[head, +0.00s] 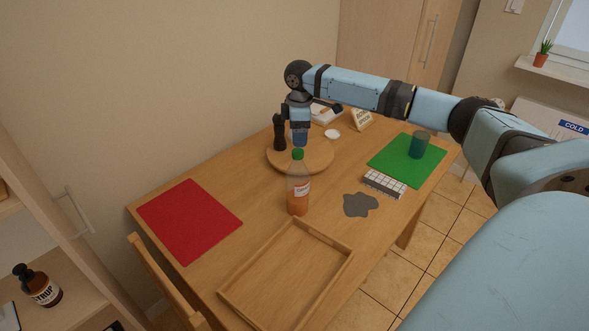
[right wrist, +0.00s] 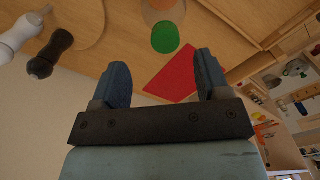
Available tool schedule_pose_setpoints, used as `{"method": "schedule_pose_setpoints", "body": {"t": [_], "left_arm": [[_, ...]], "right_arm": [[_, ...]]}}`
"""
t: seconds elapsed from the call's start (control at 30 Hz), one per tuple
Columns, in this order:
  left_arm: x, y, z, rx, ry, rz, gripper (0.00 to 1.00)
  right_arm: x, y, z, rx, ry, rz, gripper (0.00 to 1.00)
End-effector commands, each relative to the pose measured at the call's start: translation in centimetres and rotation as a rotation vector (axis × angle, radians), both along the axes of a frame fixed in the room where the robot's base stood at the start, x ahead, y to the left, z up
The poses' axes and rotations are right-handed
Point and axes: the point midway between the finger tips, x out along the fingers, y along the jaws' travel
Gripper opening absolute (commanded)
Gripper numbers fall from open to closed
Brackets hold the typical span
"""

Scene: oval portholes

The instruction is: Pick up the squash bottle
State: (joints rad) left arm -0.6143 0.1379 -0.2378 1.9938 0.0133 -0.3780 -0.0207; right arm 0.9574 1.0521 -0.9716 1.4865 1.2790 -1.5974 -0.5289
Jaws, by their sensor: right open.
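The squash bottle (head: 298,190) stands upright on the wooden table, clear with orange drink low inside, a white label and a green cap. In the right wrist view its green cap (right wrist: 165,37) shows ahead of the fingers, near the middle of the gap, with part of the body at the top edge. My left gripper is not in view.
The round board (head: 315,161) holds a dark mill (head: 279,133); a white mill (right wrist: 18,36) shows in the wrist view. A wooden tray (head: 250,285), red mat (head: 190,220), grey patch (head: 360,205), tiled block (head: 385,184) and green mat (head: 390,165) with a teal cup (head: 419,145) surround the bottle.

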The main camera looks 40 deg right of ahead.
Motion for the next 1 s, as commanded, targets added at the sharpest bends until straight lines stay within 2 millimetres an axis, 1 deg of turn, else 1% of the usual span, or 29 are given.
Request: {"method": "schedule_pose_setpoints", "body": {"t": [0.03, 0.1, 0.37, 0.63, 0.73, 0.93, 0.97, 1.0], "left_arm": [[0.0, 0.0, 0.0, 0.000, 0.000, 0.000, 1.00], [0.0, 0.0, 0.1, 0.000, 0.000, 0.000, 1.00], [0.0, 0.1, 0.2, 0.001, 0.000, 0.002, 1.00], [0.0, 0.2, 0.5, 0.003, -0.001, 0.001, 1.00], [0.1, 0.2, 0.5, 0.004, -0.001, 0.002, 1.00], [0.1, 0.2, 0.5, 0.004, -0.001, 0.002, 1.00], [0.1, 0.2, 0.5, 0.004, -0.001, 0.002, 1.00], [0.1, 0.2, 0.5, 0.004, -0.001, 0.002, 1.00]], "right_arm": [[0.0, 0.0, -0.9, 0.001, 0.001, 0.000, 0.69], [0.0, 0.0, -1.9, 0.001, -0.001, 0.000, 0.69], [-0.1, 0.2, -3.9, 0.000, 0.000, 0.001, 0.69], [-0.4, 0.5, -7.7, 0.000, -0.001, 0.001, 0.69], [-0.4, 0.5, -8.3, -0.001, -0.002, 0.000, 0.69], [-0.4, 0.5, -8.4, -0.001, -0.002, 0.001, 0.69], [-0.4, 0.5, -8.4, -0.001, -0.002, 0.001, 0.67], [-0.4, 0.5, -8.4, -0.001, -0.002, 0.001, 0.58]]}}
